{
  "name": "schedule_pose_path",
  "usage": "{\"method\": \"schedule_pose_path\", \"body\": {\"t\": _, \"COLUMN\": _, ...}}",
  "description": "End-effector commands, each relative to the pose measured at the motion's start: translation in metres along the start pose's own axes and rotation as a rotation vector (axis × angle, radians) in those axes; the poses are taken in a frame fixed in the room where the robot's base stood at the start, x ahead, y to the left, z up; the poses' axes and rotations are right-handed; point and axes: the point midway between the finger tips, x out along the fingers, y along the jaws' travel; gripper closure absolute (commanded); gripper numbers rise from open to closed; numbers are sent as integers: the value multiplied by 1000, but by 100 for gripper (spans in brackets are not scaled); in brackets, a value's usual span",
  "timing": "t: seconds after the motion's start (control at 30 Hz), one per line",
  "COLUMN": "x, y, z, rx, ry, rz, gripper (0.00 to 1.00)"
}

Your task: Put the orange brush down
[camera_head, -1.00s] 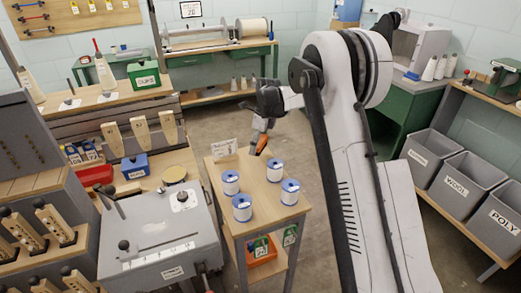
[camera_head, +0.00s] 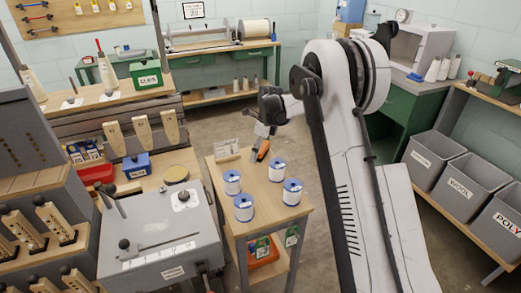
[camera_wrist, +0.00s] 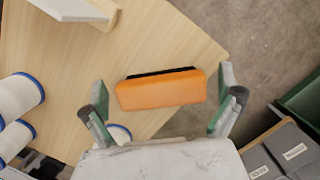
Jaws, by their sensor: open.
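The orange brush (camera_head: 263,150) is at the back right of the small wooden table (camera_head: 245,213), near its edge. In the wrist view the brush (camera_wrist: 161,91) lies crosswise between my fingers, with a dark strip along its far side. My gripper (camera_head: 261,137) points down over it. In the wrist view my gripper (camera_wrist: 163,88) is open, with a gap between each green-grey finger and the brush's ends. The brush appears to rest on the wooden top, though its underside is hidden.
Several white spools with blue rims (camera_head: 243,207) stand on the table in front of the brush. A small card holder (camera_head: 227,150) stands left of it. Grey bins (camera_head: 432,157) line the right side. A grey machine (camera_head: 160,235) stands left of the table.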

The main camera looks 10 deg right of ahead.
Motion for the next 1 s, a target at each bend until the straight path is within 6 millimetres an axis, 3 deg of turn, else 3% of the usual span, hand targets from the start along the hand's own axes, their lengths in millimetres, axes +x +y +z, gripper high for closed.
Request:
{"method": "schedule_pose_path", "body": {"t": 0.17, "x": -11, "y": 0, "z": 0, "rx": 0, "ry": 0, "rz": 0, "gripper": 0}}
{"method": "schedule_pose_path", "body": {"t": 0.63, "x": -99, "y": 0, "z": 0, "rx": 1, "ry": 0, "rz": 0, "gripper": 0}}
{"method": "schedule_pose_path", "body": {"t": 1.0, "x": -135, "y": 7, "z": -2, "rx": -43, "ry": -3, "rz": -10, "gripper": 0}}
